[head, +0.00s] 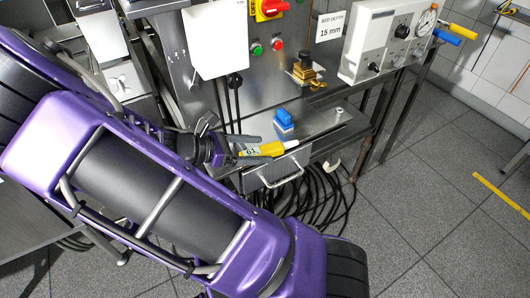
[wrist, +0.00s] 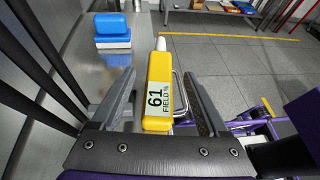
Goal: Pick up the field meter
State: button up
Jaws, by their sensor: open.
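The field meter is a yellow handheld device with a pale tip and a label reading "61 FIELD %". In the wrist view the field meter (wrist: 158,72) lies lengthwise between the two dark fingers of my gripper (wrist: 159,76), with a visible gap on the right side and a narrower one on the left. In the head view my gripper (head: 258,149) reaches over the steel bench with its fingers apart on either side of the field meter (head: 272,148), whose pale tip points right. The meter's underside is hidden.
A blue and white block (head: 284,119) stands just behind the meter on the steel bench (head: 318,122). A drawer handle (head: 283,177) juts from the bench front. A brass piece (head: 304,72) and a white control box (head: 385,40) are farther back. Black cables (head: 318,200) coil below.

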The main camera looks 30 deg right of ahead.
aim_at(278, 148)
jog(key=shift+x, duration=1.2)
grip_shut()
